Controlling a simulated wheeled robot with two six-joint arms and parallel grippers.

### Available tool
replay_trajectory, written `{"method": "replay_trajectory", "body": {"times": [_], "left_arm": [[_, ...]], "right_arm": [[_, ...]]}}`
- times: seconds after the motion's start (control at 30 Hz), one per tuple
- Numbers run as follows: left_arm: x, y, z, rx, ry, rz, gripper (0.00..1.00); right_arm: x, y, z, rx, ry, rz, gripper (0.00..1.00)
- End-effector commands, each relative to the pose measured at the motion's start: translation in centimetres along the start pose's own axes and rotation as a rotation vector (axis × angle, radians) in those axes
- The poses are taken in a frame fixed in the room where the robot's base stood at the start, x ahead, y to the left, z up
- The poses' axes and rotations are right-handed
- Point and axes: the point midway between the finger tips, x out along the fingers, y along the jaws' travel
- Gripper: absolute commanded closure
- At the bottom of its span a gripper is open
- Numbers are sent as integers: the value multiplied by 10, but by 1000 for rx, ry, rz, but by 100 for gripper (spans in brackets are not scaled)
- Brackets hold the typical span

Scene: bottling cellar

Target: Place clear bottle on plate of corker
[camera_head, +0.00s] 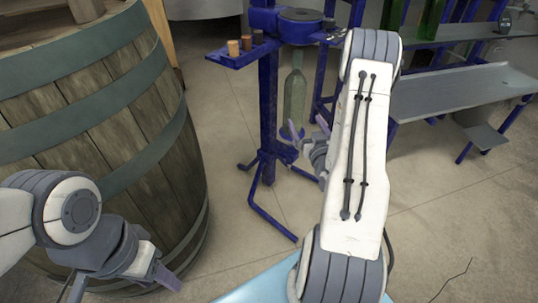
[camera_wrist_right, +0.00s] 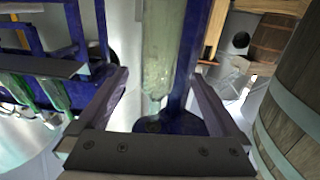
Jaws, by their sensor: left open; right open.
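The clear bottle (camera_head: 294,98) stands upright in the blue corker (camera_head: 268,100), its neck under the corker head (camera_head: 300,28). Its base appears to rest on the round corker plate (camera_head: 285,131), though my right fingers partly cover the contact. My right gripper (camera_head: 307,132) is open in front of the bottle's lower end. In the right wrist view, which looks upside down, the bottle (camera_wrist_right: 164,55) shows beyond the open fingers (camera_wrist_right: 160,95), with its neck toward the picture's bottom. My left gripper (camera_head: 162,272) is open and empty at lower left, by the barrel.
A large wooden barrel (camera_head: 105,120) fills the left side. Corks (camera_head: 234,48) stand on a small blue tray (camera_head: 228,60) on the corker. Green bottles (camera_head: 431,18) and a metal shelf (camera_head: 455,90) are at right. The floor around the corker legs is clear.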

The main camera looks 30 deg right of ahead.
Motion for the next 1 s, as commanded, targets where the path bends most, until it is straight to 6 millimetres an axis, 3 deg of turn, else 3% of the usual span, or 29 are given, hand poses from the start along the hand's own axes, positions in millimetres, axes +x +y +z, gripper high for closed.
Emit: {"method": "replay_trajectory", "body": {"times": [0.17, 0.27, 0.4, 0.53, 0.67, 0.8, 0.9, 1.0], "left_arm": [[0, 0, 0, 0, 0, 0, 50], [0, 0, 0, 0, 0, 0, 50], [0, 0, 0, 0, 0, 0, 50], [0, 0, 0, 0, 0, 0, 50], [0, 0, 0, 0, 0, 0, 50], [0, 0, 0, 0, 0, 0, 50], [0, 0, 0, 0, 0, 0, 50], [0, 0, 0, 0, 0, 0, 50]], "right_arm": [[4, -8, 0, -8, -18, -19, 0], [15, -38, -1, -36, -89, -79, 0], [25, -111, 0, -110, -276, -212, 0], [8, -182, -2, -191, -473, -326, 0], [-36, -243, -7, -269, -666, -426, 0], [-108, -292, -18, -354, -867, -531, 0], [-172, -312, -28, -424, -1012, -610, 0], [-238, -318, -40, -499, -1148, -685, 0]]}}
